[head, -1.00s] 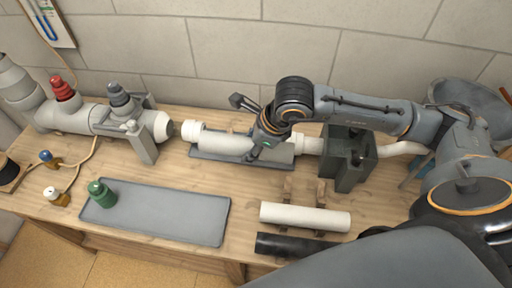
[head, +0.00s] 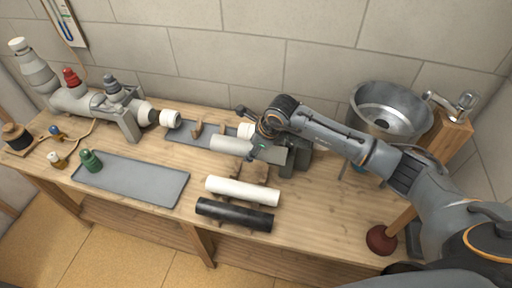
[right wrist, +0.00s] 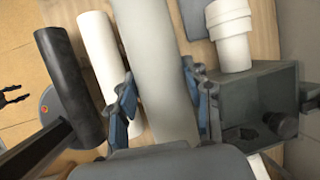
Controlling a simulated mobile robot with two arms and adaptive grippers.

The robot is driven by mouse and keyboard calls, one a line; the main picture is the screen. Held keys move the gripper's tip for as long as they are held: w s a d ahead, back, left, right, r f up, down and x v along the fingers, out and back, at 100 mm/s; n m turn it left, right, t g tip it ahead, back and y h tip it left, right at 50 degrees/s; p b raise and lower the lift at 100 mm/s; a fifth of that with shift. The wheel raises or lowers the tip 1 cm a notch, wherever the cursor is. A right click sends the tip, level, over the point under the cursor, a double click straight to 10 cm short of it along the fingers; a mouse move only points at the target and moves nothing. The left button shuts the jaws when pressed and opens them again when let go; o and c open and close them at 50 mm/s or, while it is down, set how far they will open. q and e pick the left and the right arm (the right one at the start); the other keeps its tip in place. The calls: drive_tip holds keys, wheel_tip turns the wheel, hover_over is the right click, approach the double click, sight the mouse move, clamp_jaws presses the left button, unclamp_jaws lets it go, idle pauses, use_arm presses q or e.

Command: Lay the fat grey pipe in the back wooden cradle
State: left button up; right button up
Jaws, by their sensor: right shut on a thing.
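My right gripper (head: 262,150) is shut around the fat grey pipe (head: 229,143) and holds it above the workbench. In the right wrist view the fingers (right wrist: 160,96) grip both sides of the pipe (right wrist: 162,45). The back wooden cradle (head: 248,172) shows as brown blocks behind the white pipe, just below and in front of the held pipe; the pipe and gripper partly cover that area. My left gripper does not show in the head view.
A white pipe (head: 242,191) and a black pipe (head: 234,214) lie in front of the cradle. A grey tray (head: 180,136) with wooden blocks is at the back, beside white pipe ends. A dark vise (head: 297,160) stands right. The front tray (head: 140,180) has free room.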

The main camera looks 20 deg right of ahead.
drive_tip(key=shift+w+a+f+b, duration=0.1)
drive_tip(key=shift+f+b, duration=0.25)
drive_tip(key=shift+f, duration=0.4)
drive_tip(key=shift+f+b, duration=0.6)
drive_tip(key=shift+f, duration=0.5)
drive_tip(key=shift+f+b, duration=2.7)
drive_tip(key=shift+f, duration=0.7)
drive_tip(key=o, duration=1.3)
